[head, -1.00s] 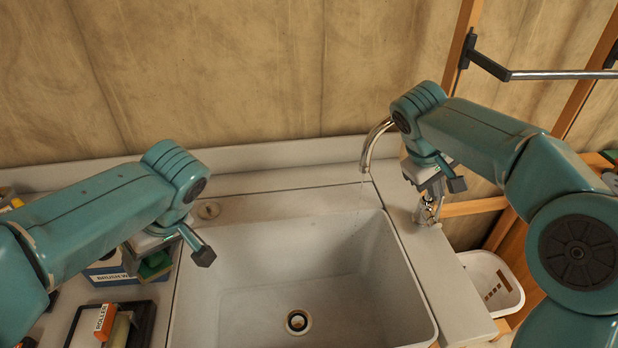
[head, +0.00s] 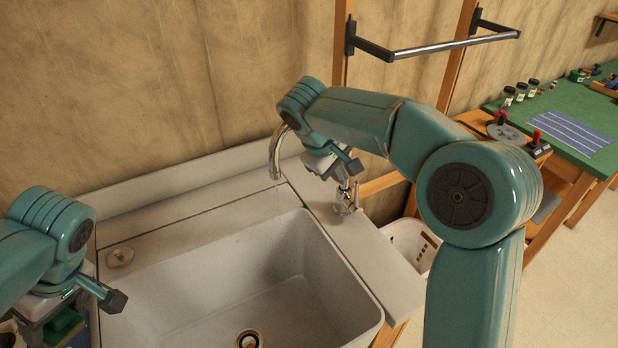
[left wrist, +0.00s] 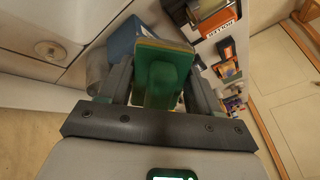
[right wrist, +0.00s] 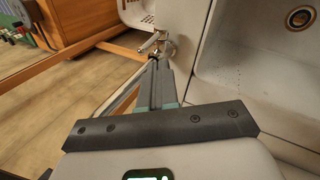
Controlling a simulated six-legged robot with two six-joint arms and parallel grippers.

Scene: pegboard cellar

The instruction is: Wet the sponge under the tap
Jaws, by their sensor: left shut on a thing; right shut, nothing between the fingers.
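The green and yellow sponge (left wrist: 165,72) is between the fingers of my left gripper (left wrist: 155,88), which is shut on it. In the head view the sponge (head: 63,325) shows at the lower left, left of the sink (head: 290,262). The curved metal tap (head: 276,155) rises behind the sink's right part, and a thin stream of water (head: 278,207) falls from it. My right gripper (head: 343,184) is shut and empty, close above the metal tap handle (head: 346,203). The right wrist view shows the fingertips just short of the handle (right wrist: 158,44); contact cannot be told.
A white basket (head: 408,240) stands below the counter, right of the sink. A metal rail (head: 450,46) is on the wall. A green bench (head: 560,125) stands at the right. A paint roller box (left wrist: 218,12) and other goods lie beyond the sponge.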

